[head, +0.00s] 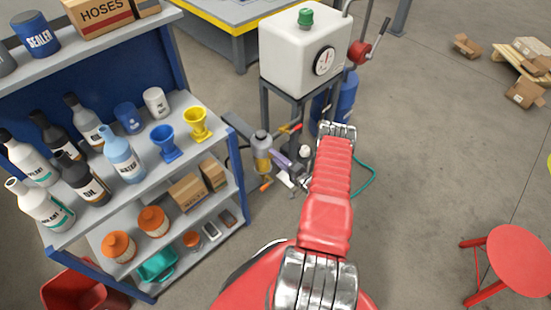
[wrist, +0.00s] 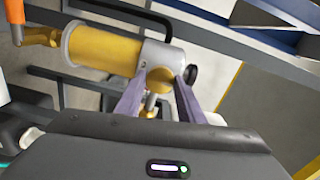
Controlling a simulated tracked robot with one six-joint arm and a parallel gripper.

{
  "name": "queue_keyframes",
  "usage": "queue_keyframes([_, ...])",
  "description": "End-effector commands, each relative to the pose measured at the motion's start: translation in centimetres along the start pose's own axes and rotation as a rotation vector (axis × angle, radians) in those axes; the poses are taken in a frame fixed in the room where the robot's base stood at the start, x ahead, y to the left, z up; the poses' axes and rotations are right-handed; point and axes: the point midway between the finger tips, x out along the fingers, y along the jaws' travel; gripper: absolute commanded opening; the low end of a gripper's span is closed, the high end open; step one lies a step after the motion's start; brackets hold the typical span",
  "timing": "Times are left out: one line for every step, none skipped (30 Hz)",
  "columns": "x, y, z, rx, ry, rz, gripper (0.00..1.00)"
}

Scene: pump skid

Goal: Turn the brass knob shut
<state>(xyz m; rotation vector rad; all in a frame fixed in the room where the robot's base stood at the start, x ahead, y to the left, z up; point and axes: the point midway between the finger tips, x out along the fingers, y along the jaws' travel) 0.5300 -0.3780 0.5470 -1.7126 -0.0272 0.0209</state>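The brass knob (wrist: 160,79) is a small round piece on the grey end fitting of a yellow cylinder (wrist: 104,50) in the wrist view. My gripper (wrist: 161,76) has its two purple-grey fingers apart, with one tip on each side of the knob. A narrow gap seems to show beside the knob, but I cannot tell if either finger touches it. In the head view the yellow cylinder (head: 262,158) stands on the skid, left of my arm. My gripper (head: 281,159) is small beside it, and I cannot make out the knob there.
A shelf rack (head: 235,132) with bottles and funnels stands close on the left. A white tank (head: 292,52) with a gauge is on a stand behind the skid. A green hose (head: 366,182) lies right of my arm. A red stool (head: 518,262) stands on open floor at right.

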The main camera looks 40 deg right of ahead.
Motion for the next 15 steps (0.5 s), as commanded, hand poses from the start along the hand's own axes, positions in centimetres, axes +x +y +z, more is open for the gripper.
queue_keyframes([-0.10, 0.28, -0.24, 0.001, 0.008, 0.008, 0.38])
queue_keyframes([-0.10, 0.26, -0.23, 0.001, 0.008, 0.008, 0.40])
queue_keyframes([-0.09, 0.24, -0.21, 0.001, 0.007, 0.007, 0.42])
queue_keyframes([-0.09, 0.22, -0.20, 0.001, 0.006, 0.007, 0.45])
queue_keyframes([-0.08, 0.21, -0.18, 0.000, 0.006, 0.006, 0.47])
queue_keyframes([-0.08, 0.19, -0.17, 0.000, 0.005, 0.006, 0.49])
queue_keyframes([-0.07, 0.17, -0.15, 0.000, 0.005, 0.005, 0.52])
queue_keyframes([-0.07, 0.16, -0.14, 0.000, 0.005, 0.005, 0.53])
queue_keyframes([-0.06, 0.15, -0.13, 0.000, 0.004, 0.005, 0.53])
queue_keyframes([-0.06, 0.14, -0.12, 0.000, 0.004, 0.004, 0.53])
queue_keyframes([-0.05, 0.13, -0.11, 0.000, 0.004, 0.004, 0.53])
queue_keyframes([-0.05, 0.12, -0.10, 0.000, 0.003, 0.004, 0.53])
queue_keyframes([-0.05, 0.11, -0.10, 0.000, 0.003, 0.004, 0.53])
queue_keyframes([-0.05, 0.10, -0.09, 0.000, 0.003, 0.003, 0.53])
queue_keyframes([-0.08, 0.10, -0.09, 0.000, 0.003, 0.003, 0.53])
